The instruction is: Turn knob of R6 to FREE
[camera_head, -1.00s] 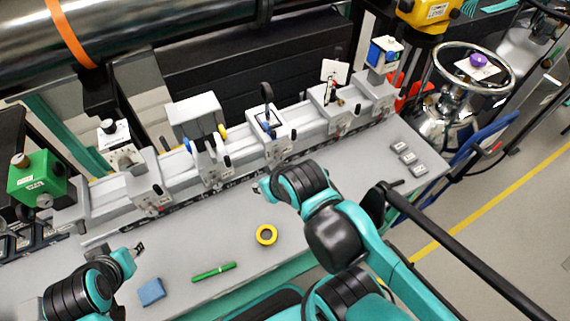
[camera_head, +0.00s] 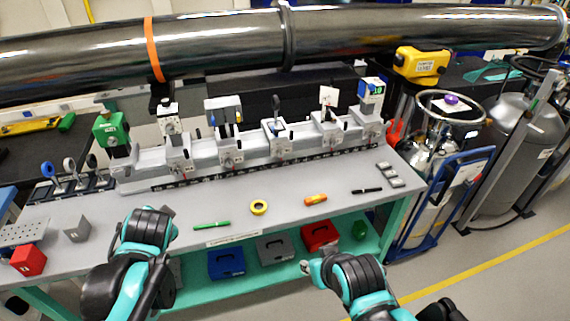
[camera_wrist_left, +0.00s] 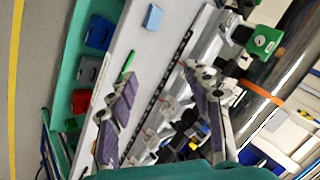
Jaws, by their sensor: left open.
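A grey rail (camera_head: 255,158) on the bench carries a row of carriages with small round knobs. Their labels are too small to read, so I cannot tell which is R6 or its knob setting. The rightmost carriage (camera_head: 368,125) bears a white, blue and green box.
On the bench lie a green marker (camera_head: 211,225), yellow tape ring (camera_head: 259,207), orange object (camera_head: 316,199) and black pen (camera_head: 367,190). A large pipe (camera_head: 215,40) runs behind the rail.

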